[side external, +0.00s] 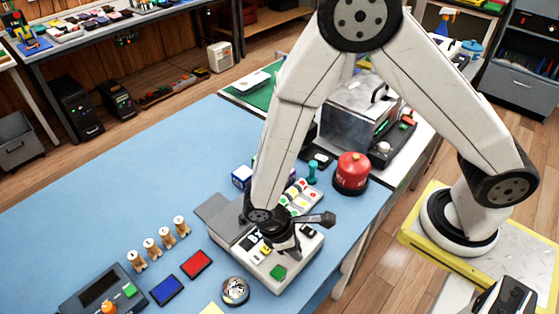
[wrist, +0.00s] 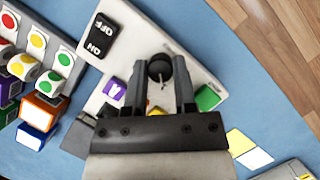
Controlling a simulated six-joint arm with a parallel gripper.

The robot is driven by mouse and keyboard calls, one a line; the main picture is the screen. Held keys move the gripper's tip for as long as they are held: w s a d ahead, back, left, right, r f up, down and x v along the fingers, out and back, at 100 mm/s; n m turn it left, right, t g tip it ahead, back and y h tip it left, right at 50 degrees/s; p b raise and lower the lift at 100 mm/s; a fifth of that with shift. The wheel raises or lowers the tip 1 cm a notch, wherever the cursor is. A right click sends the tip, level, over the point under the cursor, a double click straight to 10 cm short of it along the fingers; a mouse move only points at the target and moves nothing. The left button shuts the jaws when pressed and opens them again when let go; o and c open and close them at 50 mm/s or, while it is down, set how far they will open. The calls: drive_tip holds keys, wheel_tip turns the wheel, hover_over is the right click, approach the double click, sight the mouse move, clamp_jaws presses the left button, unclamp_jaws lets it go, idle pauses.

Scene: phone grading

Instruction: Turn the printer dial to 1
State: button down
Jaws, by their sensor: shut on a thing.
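The printer (side external: 309,247) is a pale box with a grey slab at its left, standing on the blue table. My gripper (side external: 287,247) points down over its top. In the wrist view my gripper (wrist: 160,84) has its two fingers on either side of the small dark round dial (wrist: 160,67), shut on it. A light line shows on the dial, but its setting and any numbers around it are not readable. The black ON/OFF switch (wrist: 102,36), a purple button (wrist: 115,88) and a green button (wrist: 207,97) sit around it. The dial is hidden in the side view.
Sticker rolls (side external: 303,195) stand behind the printer, near a red canister (side external: 351,173). Several wooden stamps (side external: 166,237), a red pad (side external: 196,264), a blue pad (side external: 166,290) and a round tin (side external: 235,291) lie left and in front. The table's far left is clear.

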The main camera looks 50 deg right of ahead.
drive_tip(key=shift+c, duration=2.1)
unclamp_jaws()
drive_tip(key=shift+r, duration=0.1)
drive_tip(key=v, duration=0.7)
drive_tip(key=shift+r, duration=0.3)
drive_tip(key=shift+w, duration=0.1)
drive_tip(key=w+d+r+m+t+y, duration=0.1)
drive_tip(key=d+r+m+t, duration=0.2)
drive_tip(key=d, duration=0.5)
drive_tip(key=w+d+r+m+t+y, duration=0.1)
drive_tip(key=d+r+m+t+y, duration=0.1)
drive_tip(key=d+r+m, duration=0.3)
drive_tip(key=d+m, duration=0.1)
drive_tip(key=d, duration=0.3)
drive_tip(key=shift+d+r+t, duration=0.25)
drive_tip(key=shift+t, duration=0.15)
